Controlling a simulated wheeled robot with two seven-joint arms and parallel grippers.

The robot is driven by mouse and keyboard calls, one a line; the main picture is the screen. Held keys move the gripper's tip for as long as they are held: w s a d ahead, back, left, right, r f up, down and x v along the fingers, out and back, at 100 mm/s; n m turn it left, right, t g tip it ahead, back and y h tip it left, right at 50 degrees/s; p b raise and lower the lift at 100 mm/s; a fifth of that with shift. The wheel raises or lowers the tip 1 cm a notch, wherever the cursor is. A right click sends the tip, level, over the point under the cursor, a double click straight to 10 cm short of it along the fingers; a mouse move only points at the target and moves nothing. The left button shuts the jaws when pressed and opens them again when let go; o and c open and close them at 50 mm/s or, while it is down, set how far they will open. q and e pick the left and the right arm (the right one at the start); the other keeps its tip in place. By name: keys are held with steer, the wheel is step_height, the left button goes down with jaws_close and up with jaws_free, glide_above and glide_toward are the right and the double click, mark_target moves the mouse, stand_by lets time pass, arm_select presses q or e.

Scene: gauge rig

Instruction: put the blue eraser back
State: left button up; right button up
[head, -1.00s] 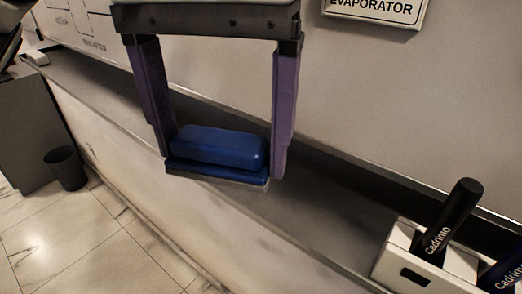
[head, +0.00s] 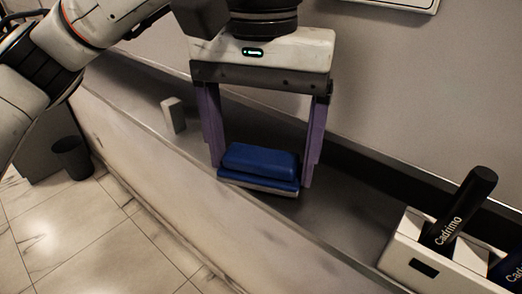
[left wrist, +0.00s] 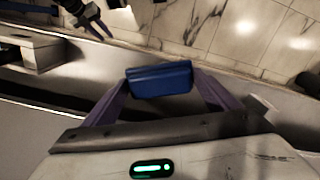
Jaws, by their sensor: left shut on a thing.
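The blue eraser (head: 260,160), with a pale underside, is between the two purple fingers of my left gripper (head: 262,165). The gripper points down and is shut on the eraser's ends. The eraser is over the grey ledge (head: 345,205) along the wall. I cannot tell whether its underside touches the ledge. The left wrist view also shows the eraser (left wrist: 160,80) between the fingers. A dark part with purple pieces at the top left of that view looks like my right gripper (left wrist: 97,25); its jaws are unclear.
A white holder (head: 408,250) with a black marker (head: 460,212) and a dark blue marker (head: 508,268) stands at the ledge's right. A small white block (head: 173,115) is on the ledge to the left. A dark bin (head: 72,158) stands on the floor. The ledge between eraser and holder is clear.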

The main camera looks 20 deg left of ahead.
mark_target(261, 154)
arm_select(q)
steer(key=o, duration=0.9)
steer(key=shift+f, duration=0.1)
steer(key=shift+o, duration=0.2)
steer(key=shift+r, duration=0.55)
step_height(261, 154, up, 11)
steer(key=p, duration=0.3)
